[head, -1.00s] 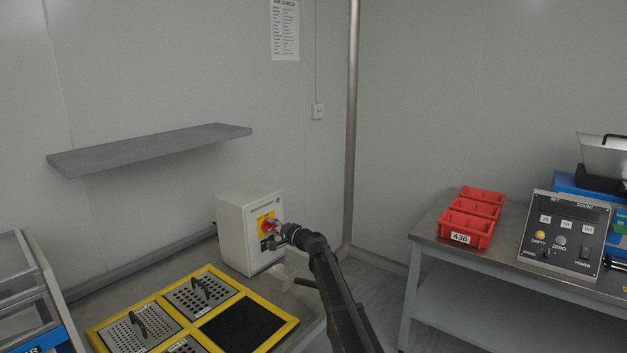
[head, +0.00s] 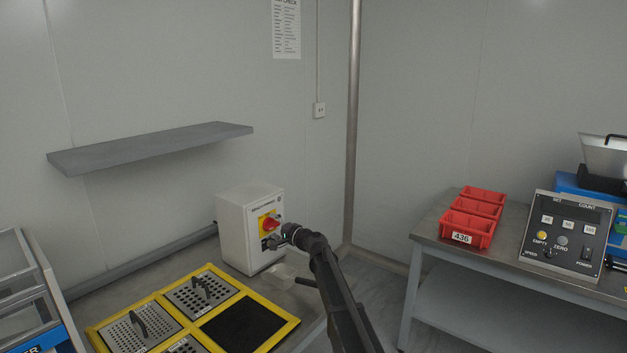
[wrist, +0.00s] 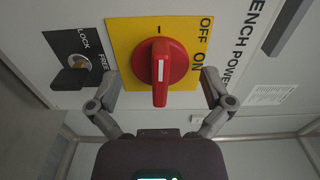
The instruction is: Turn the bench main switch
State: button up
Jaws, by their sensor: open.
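The bench main switch is a red rotary knob (wrist: 160,72) on a yellow plate (wrist: 122,32), marked OFF and ON, with BENCH POWER lettering beside it. In the wrist view the knob's handle with its white mark points down the picture, toward my gripper. The knob (head: 268,223) also shows on the front of a white box (head: 236,230) in the head view. My gripper (wrist: 158,92) is open, with one finger on each side of the handle and visible gaps. A black plate (wrist: 85,58) with a lock lever, marked LOCK and FREE, sits left of the yellow plate.
A yellow-framed tray (head: 292,322) with perforated plates lies on the bench in front of the box. A grey shelf (head: 150,148) hangs above. Red bins (head: 468,228) and a control panel (head: 562,240) stand on the right table.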

jog(key=v, duration=0.8)
dwell(0.7)
jog(key=shift+s+a, duration=0.1)
dwell(0.3)
